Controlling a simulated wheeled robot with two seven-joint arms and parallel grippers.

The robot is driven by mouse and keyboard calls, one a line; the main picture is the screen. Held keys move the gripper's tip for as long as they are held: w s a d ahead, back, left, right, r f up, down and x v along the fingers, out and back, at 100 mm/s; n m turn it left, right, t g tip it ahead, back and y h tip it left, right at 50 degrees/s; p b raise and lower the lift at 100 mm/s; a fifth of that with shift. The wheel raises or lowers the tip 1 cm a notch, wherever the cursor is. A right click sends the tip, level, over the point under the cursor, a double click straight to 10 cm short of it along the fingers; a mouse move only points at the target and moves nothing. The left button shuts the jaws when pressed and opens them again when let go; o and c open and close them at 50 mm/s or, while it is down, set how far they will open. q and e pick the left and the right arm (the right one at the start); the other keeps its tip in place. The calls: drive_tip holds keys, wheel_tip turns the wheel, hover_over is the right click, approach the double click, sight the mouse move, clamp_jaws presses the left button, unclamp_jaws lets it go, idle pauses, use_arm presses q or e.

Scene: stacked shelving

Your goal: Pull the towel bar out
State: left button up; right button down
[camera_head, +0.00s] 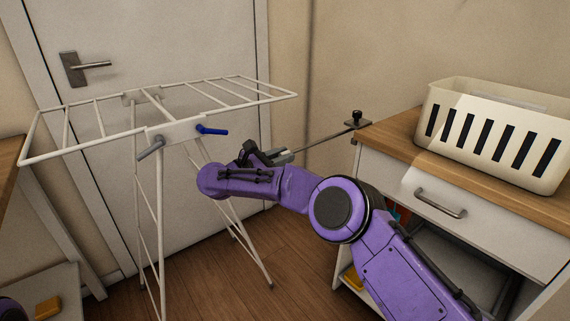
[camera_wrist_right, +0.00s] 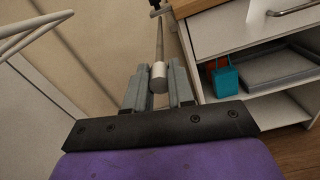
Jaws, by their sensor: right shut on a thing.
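The towel bar (camera_head: 325,138) is a thin metal rod. It sticks out from a dark bracket (camera_head: 354,120) at the back left corner of the wooden-topped cabinet and points left toward the drying rack. My right gripper (camera_head: 283,156) is at the free end of the bar. In the right wrist view the bar (camera_wrist_right: 159,40) runs away toward the cabinet corner, and its pale cylindrical end sits between the two grey fingers of my right gripper (camera_wrist_right: 158,88), which are shut on it. My left gripper is not visible.
A white folding drying rack (camera_head: 161,132) with blue and grey handles stands just left of my right gripper. The cabinet (camera_head: 385,165) has a drawer handle and carries a cream slotted basket (camera_head: 495,130). A closed door (camera_head: 95,30) is behind the rack.

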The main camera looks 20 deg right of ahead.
drive_tip(key=v, duration=0.4)
drive_tip(key=shift+s+a+b, duration=0.1)
drive_tip(key=shift+a+b, duration=0.05)
drive_tip(key=shift+b, duration=0.2)
drive_tip(key=c, duration=1)
unclamp_jaws()
drive_tip(key=shift+o, duration=0.2)
drive_tip(key=v, duration=1)
drive_tip(key=shift+a, duration=0.2)
